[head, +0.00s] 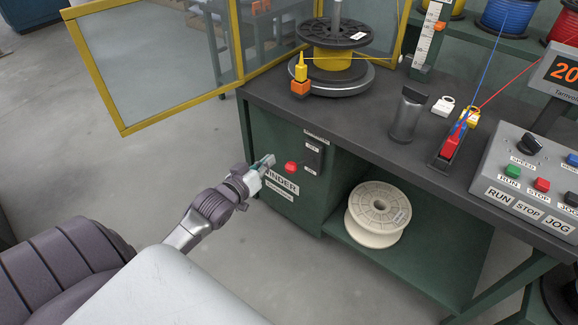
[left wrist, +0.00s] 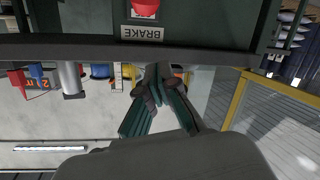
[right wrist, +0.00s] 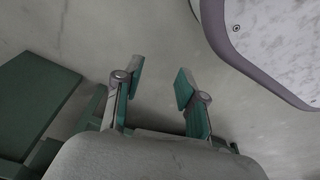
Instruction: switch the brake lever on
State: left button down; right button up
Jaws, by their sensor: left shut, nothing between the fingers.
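The brake lever's red knob (head: 291,168) stands out from a dark switch plate (head: 314,155) on the winder cabinet's green front. Small labels on the plate are too small to read. The left wrist view shows the red knob (left wrist: 145,8) at the top edge, by an upside-down BRAKE label (left wrist: 142,33). My left gripper (head: 268,160) is shut and empty, just left of the knob in the head view, with a gap between them. Its closed fingertips (left wrist: 160,72) also show in the left wrist view. My right gripper (right wrist: 157,80) is open and empty over bare floor.
The bench top (head: 375,125) overhangs above the lever. A cream spool (head: 366,236) sits on the lower shelf to the right. A yellow-framed guard door (head: 125,128) stands at upper left. A control panel (head: 535,185) is at right. Floor at left is clear.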

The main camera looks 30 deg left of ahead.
pick_arm(q)
jog(key=b, duration=0.2)
send_over(287, 164)
jog(key=w+a, duration=0.1)
jog(key=a, duration=0.1)
jog(key=f, duration=0.2)
jog(key=shift+d+f, duration=0.6)
jog(key=shift+f, duration=0.3)
jog(key=shift+s+d+f+b, duration=0.35)
jog(key=shift+s+d+f, duration=0.1)
jog(key=shift+f, duration=0.2)
pick_arm(e)
jog(key=w+r, duration=0.3)
jog(key=r, duration=0.5)
jog(key=shift+w+a+r+t, duration=0.25)
jog(key=shift+w+r+t, duration=0.05)
jog(key=shift+w, duration=0.05)
pick_arm(q)
jog(key=shift+s+f, duration=0.1)
